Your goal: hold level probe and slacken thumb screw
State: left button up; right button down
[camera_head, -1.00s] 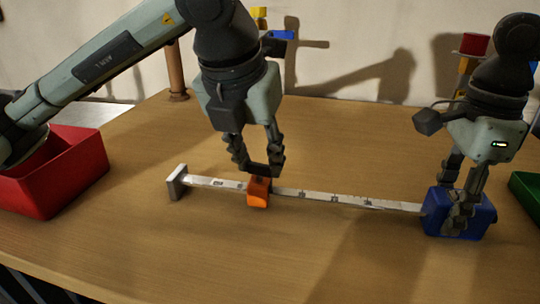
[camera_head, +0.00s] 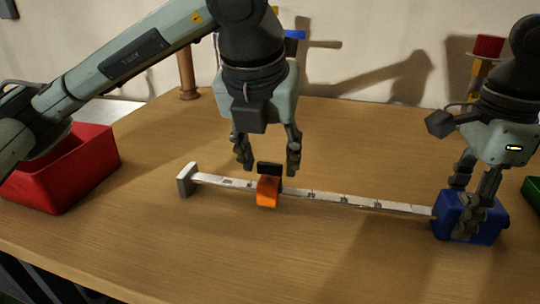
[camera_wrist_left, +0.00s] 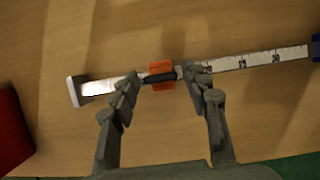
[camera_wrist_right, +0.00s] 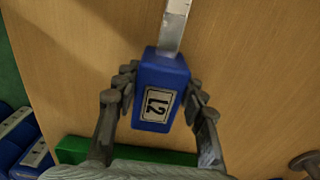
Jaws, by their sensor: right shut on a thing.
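The level probe lies across the table with a blue block (camera_head: 468,218) marked L2 at its right end, a pale scaled rod (camera_head: 335,199) and a grey end plate (camera_head: 186,180) at its left end. An orange slider (camera_head: 267,192) sits on the rod, with a black thumb screw (camera_head: 270,169) on its far side. My right gripper (camera_head: 466,212) is shut on the blue block; the right wrist view shows its fingers on both sides of the block (camera_wrist_right: 160,90). My left gripper (camera_head: 269,170) is open above the thumb screw, its fingers apart on either side and not touching it.
A red bin (camera_head: 65,170) stands at the left of the table, and a green bin (camera_head: 533,190) shows at the right edge. A stand with a red top (camera_head: 488,46) is at the back right. The table in front of the probe is clear.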

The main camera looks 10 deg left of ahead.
pick_arm(q)
jog(key=shift+o, duration=0.4)
jog(key=v, duration=1.2)
pick_arm(e)
jog(key=c, duration=0.8)
grip_release()
notch_tip(320, 180, up, 12)
jog(key=shift+r, duration=0.1)
pick_arm(q)
jog(key=shift+s, duration=0.15)
